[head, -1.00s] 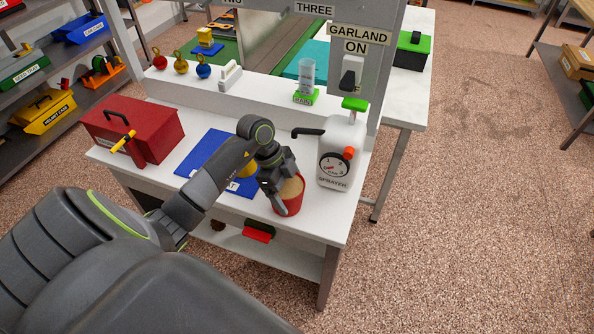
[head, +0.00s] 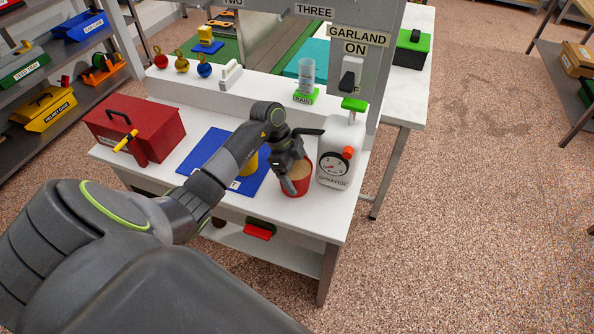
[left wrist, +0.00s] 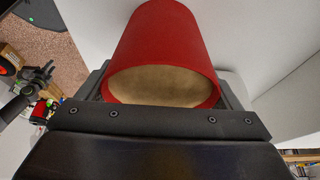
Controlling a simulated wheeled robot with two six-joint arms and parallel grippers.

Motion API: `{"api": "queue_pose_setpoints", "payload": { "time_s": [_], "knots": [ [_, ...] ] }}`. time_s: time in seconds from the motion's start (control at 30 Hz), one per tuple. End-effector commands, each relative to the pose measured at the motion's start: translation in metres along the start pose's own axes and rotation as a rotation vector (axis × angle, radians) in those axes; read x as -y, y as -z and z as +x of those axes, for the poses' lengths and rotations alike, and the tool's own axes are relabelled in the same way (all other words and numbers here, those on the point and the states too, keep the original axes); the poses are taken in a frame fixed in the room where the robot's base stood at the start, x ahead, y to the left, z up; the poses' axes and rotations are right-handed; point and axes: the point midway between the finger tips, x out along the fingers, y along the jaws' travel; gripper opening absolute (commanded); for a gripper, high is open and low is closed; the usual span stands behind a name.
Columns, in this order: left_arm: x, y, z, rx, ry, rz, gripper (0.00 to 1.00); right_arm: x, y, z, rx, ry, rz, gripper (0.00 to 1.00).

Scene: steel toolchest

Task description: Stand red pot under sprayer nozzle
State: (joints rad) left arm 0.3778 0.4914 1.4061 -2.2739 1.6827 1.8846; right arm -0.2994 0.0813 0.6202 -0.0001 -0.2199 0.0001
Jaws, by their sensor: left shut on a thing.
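The red pot (head: 301,188) has a sandy-coloured fill and stands close to upright at the left side of the white sprayer (head: 345,150). The sprayer has a dial, a green top and a black nozzle (head: 309,131) pointing left. The pot is below the nozzle in the picture; I cannot tell whether it is directly under it or touches the tabletop. My left gripper (head: 291,181) is shut on the pot, hiding part of its left side. In the left wrist view the pot (left wrist: 165,35) sits between the jaws.
A blue mat (head: 205,157) with a yellow thing on it, mostly behind my arm, lies left of the pot. A red toolbox (head: 155,128) stands at the table's left. A clear cylinder on a green base (head: 305,97) stands on the shelf behind. The table front (head: 315,222) is clear.

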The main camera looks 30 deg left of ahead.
Motion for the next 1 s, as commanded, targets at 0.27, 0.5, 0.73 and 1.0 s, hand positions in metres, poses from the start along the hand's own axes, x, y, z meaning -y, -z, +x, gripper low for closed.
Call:
{"api": "queue_pose_setpoints", "payload": {
  "time_s": [0.27, 0.5, 0.73, 1.0],
  "knots": [
    [0.000, -0.001, 0.002, 0.000, 0.000, 0.000, 1.00, 0.001, 0.000, 0.001, 0.000, 0.001, 0.000, 0.36],
    [0.000, 0.000, 0.000, 0.000, 0.001, 0.000, 1.00, 0.002, 0.000, 0.000, 0.000, 0.002, 0.001, 0.36],
    [0.000, -0.016, -0.016, 0.006, 0.001, -0.003, 1.00, 0.004, -0.002, 0.013, 0.000, 0.003, 0.001, 0.36],
    [0.001, -0.071, -0.038, 0.006, 0.002, -0.004, 1.00, 0.005, -0.004, 0.030, 0.000, 0.003, 0.001, 0.36]
  ]
}}
